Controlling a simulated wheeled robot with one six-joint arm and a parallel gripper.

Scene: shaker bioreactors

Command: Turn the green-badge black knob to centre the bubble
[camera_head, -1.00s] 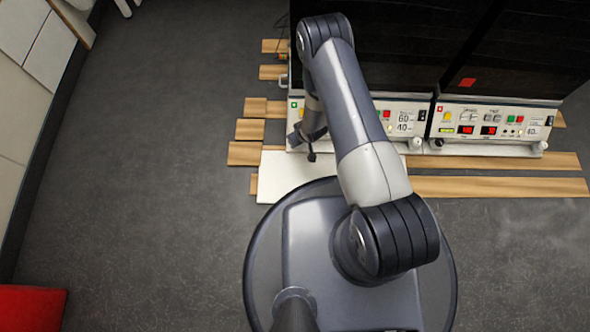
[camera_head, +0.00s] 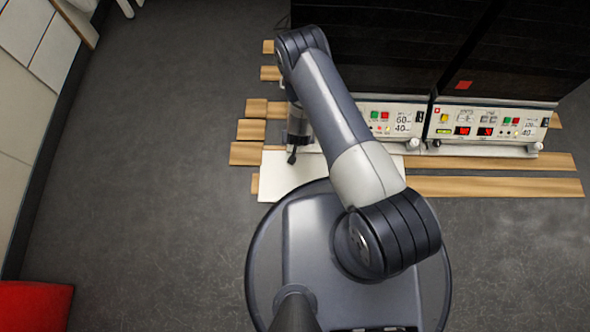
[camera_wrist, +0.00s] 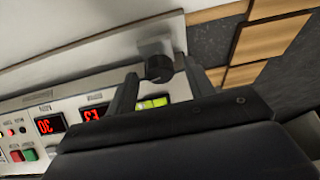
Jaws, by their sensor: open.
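A black knob (camera_wrist: 160,69) on a pale foot block shows in the wrist view, at the lower edge of the instrument. My gripper (camera_wrist: 158,72) is open, with one finger on each side of the knob; I cannot tell whether they touch it. A yellow-green strip (camera_wrist: 152,103), seemingly the level vial, shows partly behind my gripper body; its bubble cannot be made out. No green badge shows in the wrist view. In the head view my arm covers the left part of the left instrument panel (camera_head: 392,120), so knob and badge are hidden there.
Red displays (camera_wrist: 50,124) and buttons lie left in the wrist view. A second instrument panel (camera_head: 485,124) with a red badge stands on the right in the head view. Wooden slats (camera_head: 495,187) and a white board (camera_head: 280,178) lie on the floor. Open floor is at left.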

